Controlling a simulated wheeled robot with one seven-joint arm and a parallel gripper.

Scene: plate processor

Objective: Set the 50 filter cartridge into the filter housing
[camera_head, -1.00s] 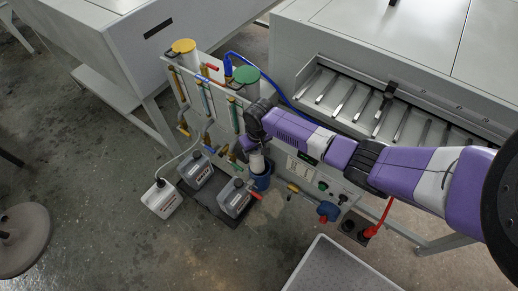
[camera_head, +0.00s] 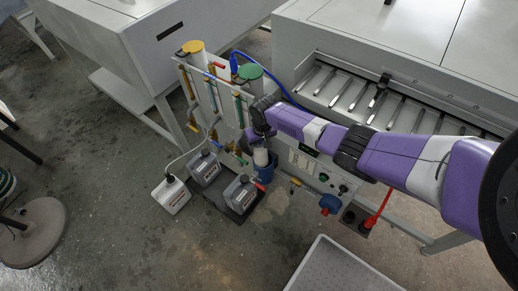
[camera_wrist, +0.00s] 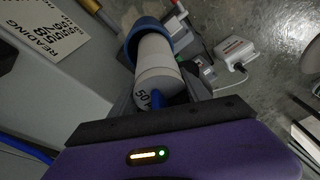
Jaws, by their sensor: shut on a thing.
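The filter cartridge (camera_wrist: 157,62) is a white cylinder with a "50" mark on its near end. It also shows in the head view (camera_head: 260,157), below my gripper (camera_head: 260,138). My gripper is shut on its near end, at a blue part (camera_wrist: 157,99); the fingertips are mostly hidden. The filter housing is a blue cup (camera_wrist: 131,42), low on the panel in the head view (camera_head: 266,174). The cartridge's far end lies at the housing's mouth, with the blue rim showing around it. I cannot tell how deep it sits.
Pipes and valves (camera_head: 213,95) line the panel behind. A blue-knobbed valve (camera_head: 330,203) is to the right. A pale tray (camera_head: 340,268) lies in front.

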